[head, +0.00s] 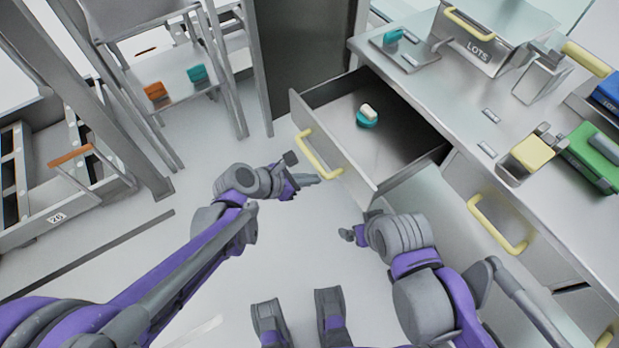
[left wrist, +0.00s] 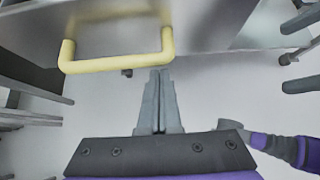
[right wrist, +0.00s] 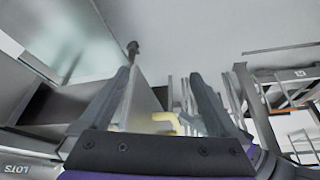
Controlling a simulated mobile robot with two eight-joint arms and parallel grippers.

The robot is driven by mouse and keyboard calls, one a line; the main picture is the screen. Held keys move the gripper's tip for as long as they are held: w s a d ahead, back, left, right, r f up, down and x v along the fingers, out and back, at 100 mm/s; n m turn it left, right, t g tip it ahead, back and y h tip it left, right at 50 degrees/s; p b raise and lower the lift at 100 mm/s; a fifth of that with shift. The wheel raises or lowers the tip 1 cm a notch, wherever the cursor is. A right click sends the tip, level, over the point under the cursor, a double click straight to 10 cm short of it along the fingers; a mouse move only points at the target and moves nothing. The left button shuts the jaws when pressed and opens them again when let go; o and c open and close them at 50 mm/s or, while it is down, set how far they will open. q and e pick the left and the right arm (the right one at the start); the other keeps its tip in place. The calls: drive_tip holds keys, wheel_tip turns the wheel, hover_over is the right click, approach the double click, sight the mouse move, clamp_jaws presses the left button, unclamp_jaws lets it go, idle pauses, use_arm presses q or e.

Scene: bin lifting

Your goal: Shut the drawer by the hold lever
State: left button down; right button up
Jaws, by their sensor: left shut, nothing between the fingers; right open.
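The drawer (head: 357,184) is pulled out from the grey cabinet. Its yellow bar handle (head: 318,156), the only lever-like part I see on it, is on the front panel. A teal and white object (head: 367,117) lies inside. My left gripper (head: 305,180) is shut and empty, just in front of the handle. In the left wrist view its fingertips (left wrist: 160,72) are close below the handle bar (left wrist: 117,66), not around it. My right gripper (head: 358,226) is open near the drawer's near front corner. In the right wrist view the handle (right wrist: 166,120) shows partly between its fingers.
The countertop (head: 450,95) holds a LOTS bin (head: 485,50) and several small items. A closed drawer with a yellow handle (head: 497,224) is at right. A rack (head: 170,85) stands at upper left. The floor in front of the open drawer is clear.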

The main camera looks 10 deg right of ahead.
use_arm(q)
drive_tip(key=shift+d, duration=0.1)
hover_over(386, 147)
drive_tip(key=shift+s, duration=0.15)
drive_tip(key=shift+r, duration=0.1)
idle(0.5)
